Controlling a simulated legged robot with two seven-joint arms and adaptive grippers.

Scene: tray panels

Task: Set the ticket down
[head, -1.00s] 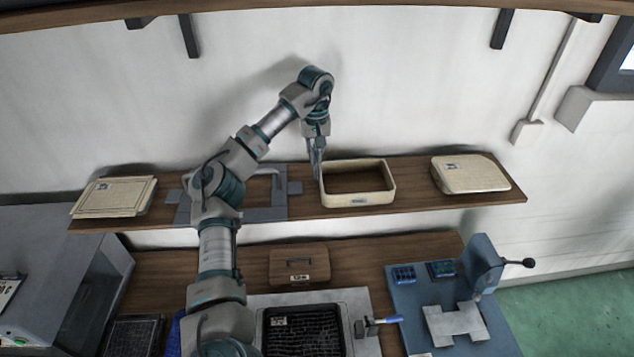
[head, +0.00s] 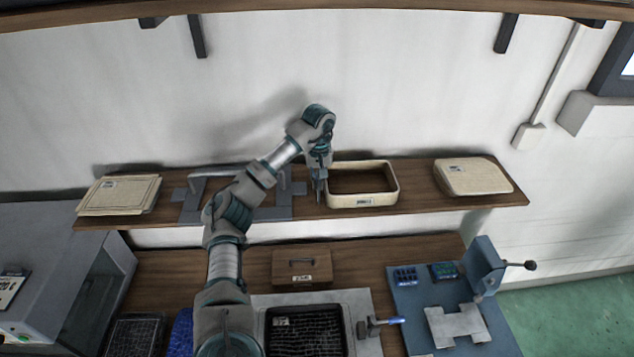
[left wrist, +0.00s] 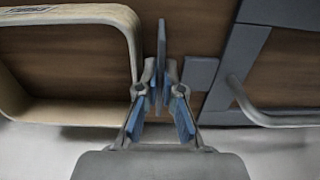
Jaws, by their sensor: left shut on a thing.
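My left gripper (head: 319,190) points down at the shelf, just left of the cream open tray (head: 362,201). In the left wrist view, the left gripper (left wrist: 161,100) is shut on a thin grey-blue upright piece, seen nearly edge-on, which I take for the ticket (left wrist: 162,50). Its face is hidden. It is between the cream tray (left wrist: 138,60) and a grey metal frame (left wrist: 225,80). I cannot tell whether its lower edge touches the shelf. My right gripper is not in view.
The wooden shelf (head: 415,190) has bare board right of the open tray. A flat cream panel (head: 120,195) lies at its left end and a cream lidded box (head: 472,176) at its right. The grey frame with a raised handle (head: 240,172) stands close left of my gripper.

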